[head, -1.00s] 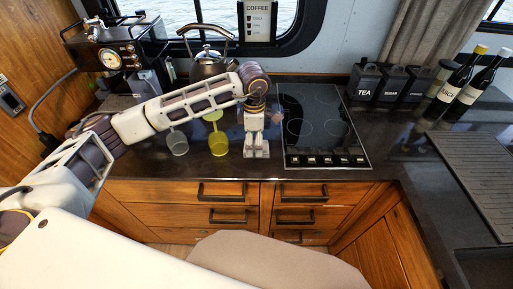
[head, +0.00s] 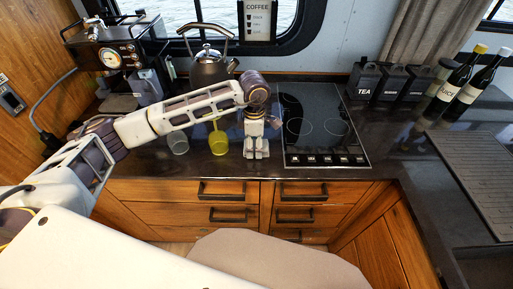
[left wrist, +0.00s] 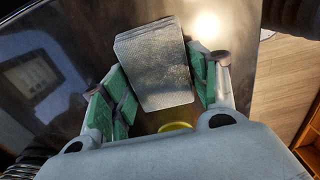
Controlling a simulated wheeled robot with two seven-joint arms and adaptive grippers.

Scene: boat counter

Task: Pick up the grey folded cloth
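The grey folded cloth (left wrist: 153,65) lies on the dark counter in the left wrist view, a layered, textured rectangle. My left gripper (left wrist: 160,92) is open, with one green-padded finger on each side of the cloth's near part. A gap shows on the left side; on the right the finger is close to the cloth's edge, and I cannot tell if it touches. In the head view my left gripper (head: 256,152) points down at the counter left of the hob, and the cloth is hidden by my arm. My right gripper is not in view.
A yellow cup (head: 218,143) and a clear glass (head: 178,142) stand just left of my gripper. The black hob (head: 320,125) is to its right. A kettle (head: 209,68) and coffee machine (head: 112,55) are behind. Canisters (head: 365,82) and bottles stand at the right.

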